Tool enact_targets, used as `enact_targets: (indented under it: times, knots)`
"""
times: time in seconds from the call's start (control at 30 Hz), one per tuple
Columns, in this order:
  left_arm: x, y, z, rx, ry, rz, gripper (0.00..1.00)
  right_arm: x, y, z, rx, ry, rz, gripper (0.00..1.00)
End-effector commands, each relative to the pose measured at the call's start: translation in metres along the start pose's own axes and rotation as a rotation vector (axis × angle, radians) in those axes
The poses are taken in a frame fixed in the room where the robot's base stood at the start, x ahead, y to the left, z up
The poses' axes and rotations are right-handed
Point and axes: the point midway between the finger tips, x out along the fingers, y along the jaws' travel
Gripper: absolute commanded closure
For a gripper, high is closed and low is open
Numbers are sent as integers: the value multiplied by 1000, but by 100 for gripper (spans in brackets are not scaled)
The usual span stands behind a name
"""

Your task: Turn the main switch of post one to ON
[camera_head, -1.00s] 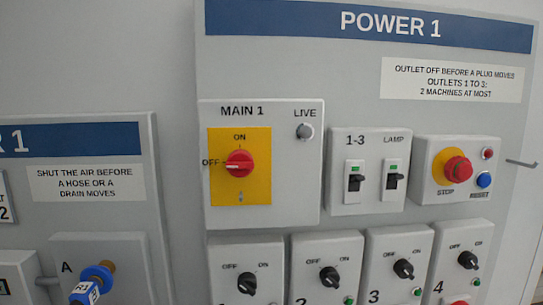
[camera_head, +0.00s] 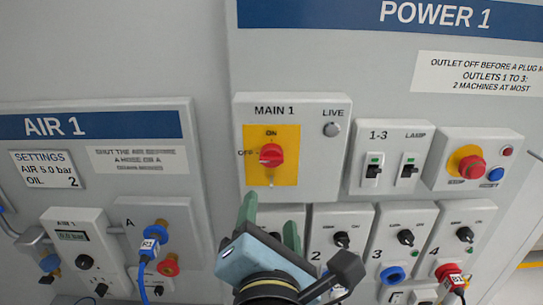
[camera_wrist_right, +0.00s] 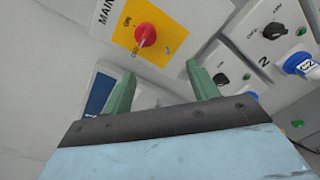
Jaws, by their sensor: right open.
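The main switch is a red rotary knob (camera_head: 271,154) on a yellow plate (camera_head: 285,174) in the MAIN 1 box (camera_head: 312,165) of the POWER 1 panel. Its handle appears to lie sideways, toward the OFF mark on its left; ON is marked above it. The knob also shows in the right wrist view (camera_wrist_right: 145,34). My right gripper (camera_head: 270,215) is below the MAIN 1 box, pointing up toward it, with its two green fingers apart and nothing between them. In the right wrist view the fingers (camera_wrist_right: 163,88) are short of the knob. My left gripper is out of view.
The LIVE lamp (camera_head: 332,129) beside the knob looks grey. Breaker switches (camera_head: 374,170) and a red STOP button (camera_head: 471,167) sit to the right. Numbered outlet boxes (camera_head: 343,222) lie below, partly behind my gripper. The AIR 1 panel (camera_head: 100,126) is at left.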

Motion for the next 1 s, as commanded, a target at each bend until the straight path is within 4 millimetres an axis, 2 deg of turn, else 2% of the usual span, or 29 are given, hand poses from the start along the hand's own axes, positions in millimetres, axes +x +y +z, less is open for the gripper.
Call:
enact_targets:
  times: [0.03, 0.13, 0.27, 0.7, 0.9, 1.0]
  knots:
    - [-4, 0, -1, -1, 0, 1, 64, -8, 9, 9, -33, -19, 28, 41]
    - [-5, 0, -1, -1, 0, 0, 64, -15, 14, 17, -78, -43, 49, 41]
    - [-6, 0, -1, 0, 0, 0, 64, -7, 15, 19, -93, -52, 52, 41]
    - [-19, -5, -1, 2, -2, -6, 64, 81, 20, 23, -91, -50, 51, 41]
    - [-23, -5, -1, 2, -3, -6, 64, 107, 22, 24, -89, -48, 51, 41]
    - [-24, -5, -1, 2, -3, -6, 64, 113, 22, 23, -87, -47, 52, 41]
